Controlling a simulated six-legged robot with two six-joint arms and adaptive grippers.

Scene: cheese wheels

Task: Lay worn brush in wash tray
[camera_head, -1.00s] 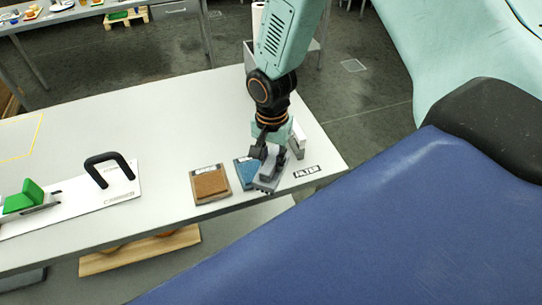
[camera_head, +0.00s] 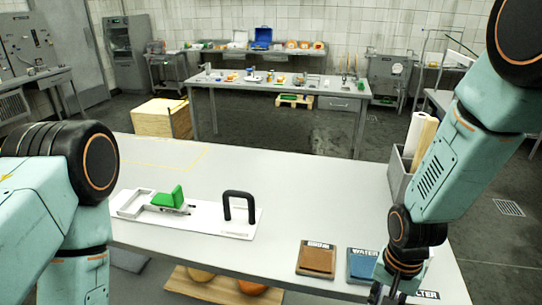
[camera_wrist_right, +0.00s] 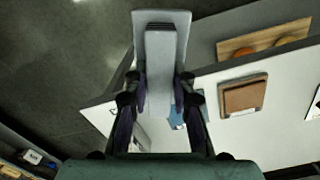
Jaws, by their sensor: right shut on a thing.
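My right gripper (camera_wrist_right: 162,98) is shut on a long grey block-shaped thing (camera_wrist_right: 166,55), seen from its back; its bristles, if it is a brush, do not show. In the head view my right gripper (camera_head: 386,292) is at the bottom edge, beside the blue pad and near the table's front edge, with the held thing mostly cut off. I cannot make out a wash tray for certain in either view. My left arm comes in at the left, but its gripper is out of the picture.
The white table (camera_head: 300,215) is mostly bare. A brown pad (camera_head: 317,259) and a blue pad (camera_head: 361,265) lie near its front edge. A white board with a black handle (camera_head: 240,207) and green piece (camera_head: 168,198) is at left. A grey bin with rolls (camera_head: 398,175) stands at right.

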